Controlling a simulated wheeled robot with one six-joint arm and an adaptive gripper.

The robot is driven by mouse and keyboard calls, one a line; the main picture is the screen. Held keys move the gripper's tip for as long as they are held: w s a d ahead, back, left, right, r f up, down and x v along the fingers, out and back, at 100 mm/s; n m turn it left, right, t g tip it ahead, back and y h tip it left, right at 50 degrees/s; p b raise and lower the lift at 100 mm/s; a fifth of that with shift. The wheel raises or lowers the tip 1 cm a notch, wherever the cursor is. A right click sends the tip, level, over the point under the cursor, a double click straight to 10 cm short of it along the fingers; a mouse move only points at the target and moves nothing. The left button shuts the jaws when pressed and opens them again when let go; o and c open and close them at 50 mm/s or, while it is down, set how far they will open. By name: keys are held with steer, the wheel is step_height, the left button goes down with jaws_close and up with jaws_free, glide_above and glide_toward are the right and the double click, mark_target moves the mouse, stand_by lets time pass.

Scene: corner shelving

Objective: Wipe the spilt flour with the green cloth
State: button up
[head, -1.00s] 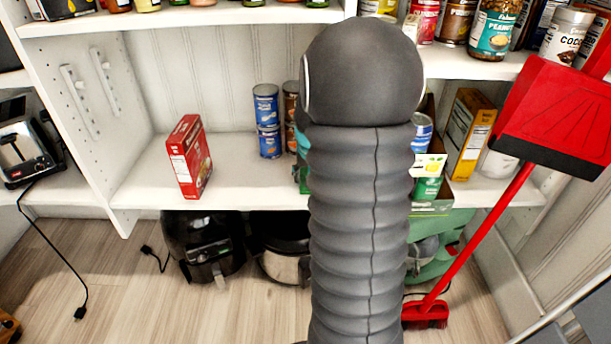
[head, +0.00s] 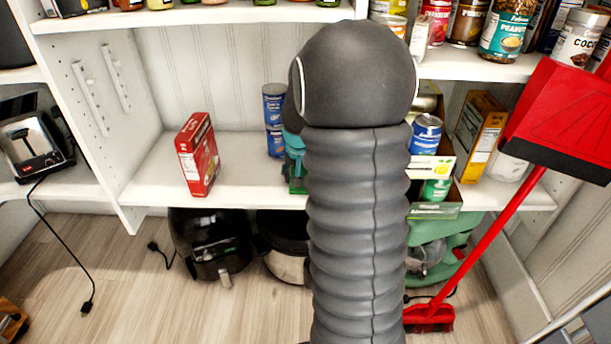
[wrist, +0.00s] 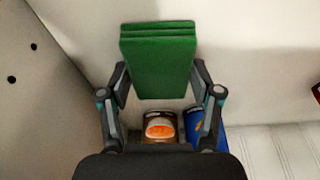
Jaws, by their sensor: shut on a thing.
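The green cloth (wrist: 158,65) is a folded, layered block in the wrist view. My gripper (wrist: 160,82) is shut on it, with a dark finger on each side. In the head view my arm hides most of the gripper (head: 294,148). A bit of the green cloth (head: 298,183) shows low beside the arm, over the middle shelf. I cannot make out the spilt flour in either view; pale shelf surface and my arm make it hard to tell.
At the right are a carton of cans (head: 432,208) and a yellow box (head: 478,137). A red dustpan (head: 560,120) stands in front at the right.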

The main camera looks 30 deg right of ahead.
mark_target(280, 181)
steer(key=shift+w+a+r, duration=0.1)
steer(key=shift+w+a, duration=0.45)
steer(key=shift+a, duration=0.3)
steer(key=shift+w+a, duration=0.6)
steer(key=shift+a, duration=0.25)
steer(key=shift+w+a+r, duration=0.1)
steer(key=shift+w+a, duration=0.45)
steer(key=shift+a, duration=0.3)
steer(key=shift+r+p, duration=2)
steer(key=shift+r, duration=0.95)
steer(key=shift+r+p, duration=1)
steer(key=shift+r, duration=0.5)
